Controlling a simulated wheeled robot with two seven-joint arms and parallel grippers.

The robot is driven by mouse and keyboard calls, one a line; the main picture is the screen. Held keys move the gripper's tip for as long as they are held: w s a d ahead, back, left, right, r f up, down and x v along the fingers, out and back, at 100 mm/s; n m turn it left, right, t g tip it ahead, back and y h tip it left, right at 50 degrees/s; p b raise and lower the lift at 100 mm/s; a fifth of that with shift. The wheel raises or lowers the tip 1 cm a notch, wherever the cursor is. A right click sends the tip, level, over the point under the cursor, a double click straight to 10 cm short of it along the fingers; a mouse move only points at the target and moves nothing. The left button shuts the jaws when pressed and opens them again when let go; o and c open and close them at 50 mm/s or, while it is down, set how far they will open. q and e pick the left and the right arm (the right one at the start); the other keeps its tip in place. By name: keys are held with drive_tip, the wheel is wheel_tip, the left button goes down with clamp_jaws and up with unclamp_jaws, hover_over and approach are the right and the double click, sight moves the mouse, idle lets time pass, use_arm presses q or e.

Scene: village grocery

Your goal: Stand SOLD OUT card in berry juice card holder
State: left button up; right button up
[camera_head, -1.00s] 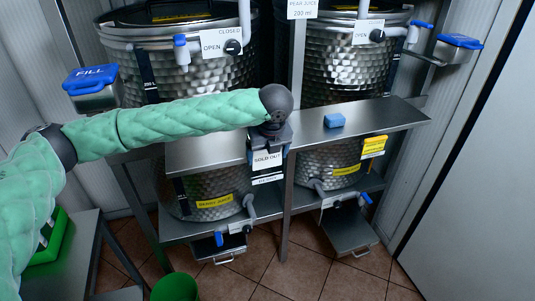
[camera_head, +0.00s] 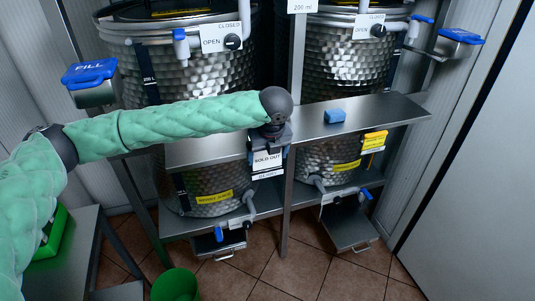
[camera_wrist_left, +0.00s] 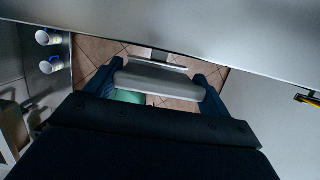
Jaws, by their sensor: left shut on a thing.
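My left gripper (camera_head: 268,146) points down at the front edge of the steel shelf and is shut on the white SOLD OUT card (camera_head: 267,160). The card hangs upright, its text facing me. In the left wrist view the card (camera_wrist_left: 160,82) spans between the two fingers of the gripper (camera_wrist_left: 160,88). Just below the card is a pale label strip (camera_head: 268,174), seemingly at the card holder; I cannot tell whether the card touches it. The lower left steel drum has a yellow BERRY JUICE label (camera_head: 214,197). My right gripper is not in view.
The steel shelf (camera_head: 385,115) carries a blue block (camera_head: 335,116). A yellow card (camera_head: 375,141) stands at the right drum. Taps and trays sit below. A green bucket (camera_head: 176,286) is on the floor. The wrist view shows a steel surface close by.

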use_arm(q)
drive_tip(key=shift+f, duration=0.4)
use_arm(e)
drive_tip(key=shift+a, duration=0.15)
use_arm(q)
drive_tip(key=shift+f, duration=0.15)
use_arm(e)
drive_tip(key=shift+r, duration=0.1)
use_arm(q)
drive_tip(key=shift+f, duration=0.45)
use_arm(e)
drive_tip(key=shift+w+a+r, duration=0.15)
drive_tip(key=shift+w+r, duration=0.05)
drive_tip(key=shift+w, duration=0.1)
use_arm(q)
drive_tip(key=shift+f, duration=0.2)
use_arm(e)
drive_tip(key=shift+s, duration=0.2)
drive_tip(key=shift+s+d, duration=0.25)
